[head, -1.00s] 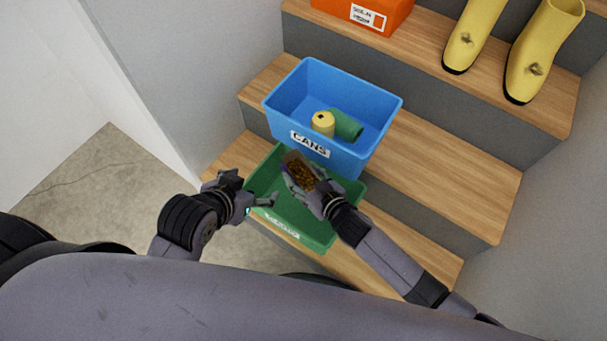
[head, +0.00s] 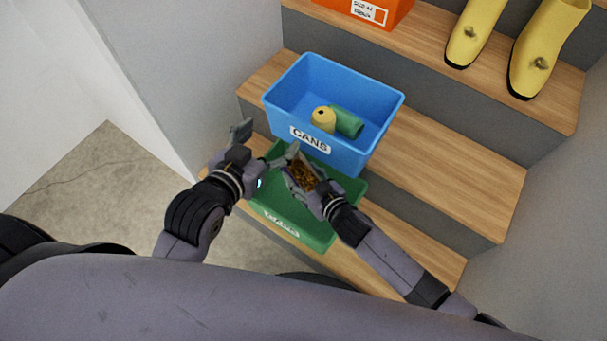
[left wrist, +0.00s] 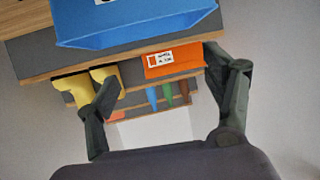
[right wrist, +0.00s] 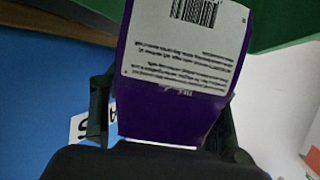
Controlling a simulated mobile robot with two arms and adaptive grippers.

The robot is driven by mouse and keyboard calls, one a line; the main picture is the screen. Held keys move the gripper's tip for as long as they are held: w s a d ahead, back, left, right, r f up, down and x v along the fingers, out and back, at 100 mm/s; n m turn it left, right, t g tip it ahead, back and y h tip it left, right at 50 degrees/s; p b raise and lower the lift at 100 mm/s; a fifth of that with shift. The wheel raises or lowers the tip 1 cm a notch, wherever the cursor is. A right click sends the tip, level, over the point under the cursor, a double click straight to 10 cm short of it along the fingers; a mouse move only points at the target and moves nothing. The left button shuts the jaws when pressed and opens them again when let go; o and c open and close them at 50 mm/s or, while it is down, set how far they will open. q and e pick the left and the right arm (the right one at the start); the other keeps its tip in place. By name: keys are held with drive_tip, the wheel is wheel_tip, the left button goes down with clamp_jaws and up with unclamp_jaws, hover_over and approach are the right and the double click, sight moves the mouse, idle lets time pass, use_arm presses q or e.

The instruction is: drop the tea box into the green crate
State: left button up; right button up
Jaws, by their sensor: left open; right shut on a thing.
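The tea box (head: 304,176), with a brown patterned face in the head view, is in my right gripper (head: 298,170), which is shut on it. In the right wrist view the tea box (right wrist: 180,105) shows purple sides and a white barcode label. The green crate (head: 296,214) is on the low step, and the box is held over its right-back part in the head view. My left gripper (head: 258,148) is open and empty, above the crate's left-back side. In the left wrist view its spread fingers (left wrist: 165,95) have nothing between them.
A blue bin (head: 338,158) labelled CANS stands on the step just behind the crate, with a yellow can (head: 323,118) and a green can (head: 347,123) inside. Yellow boots (head: 537,50) and an orange box (head: 345,12) are higher up. A wall is left.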

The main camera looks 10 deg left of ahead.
drive_tip(key=shift+f, duration=0.45)
use_arm(q)
drive_tip(key=shift+w+d+r+t+h+b, duration=0.2)
drive_tip(key=shift+w+r+t, duration=0.1)
drive_tip(key=shift+r+t, duration=0.4)
drive_tip(key=shift+w+d+r+t+h+b, duration=0.15)
drive_tip(key=shift+w+d+r+t, duration=0.15)
drive_tip(key=shift+r, duration=0.65)
drive_tip(key=shift+w+d+r+t+h+b, duration=0.15)
drive_tip(key=shift+w+r+t, duration=0.1)
drive_tip(key=shift+r+t, duration=0.45)
use_arm(e)
drive_tip(key=shift+f, duration=0.3)
use_arm(q)
drive_tip(key=shift+r, duration=0.1)
use_arm(e)
drive_tip(key=o, duration=1.3)
drive_tip(key=v, duration=1.2)
drive_tip(key=shift+f, duration=0.15)
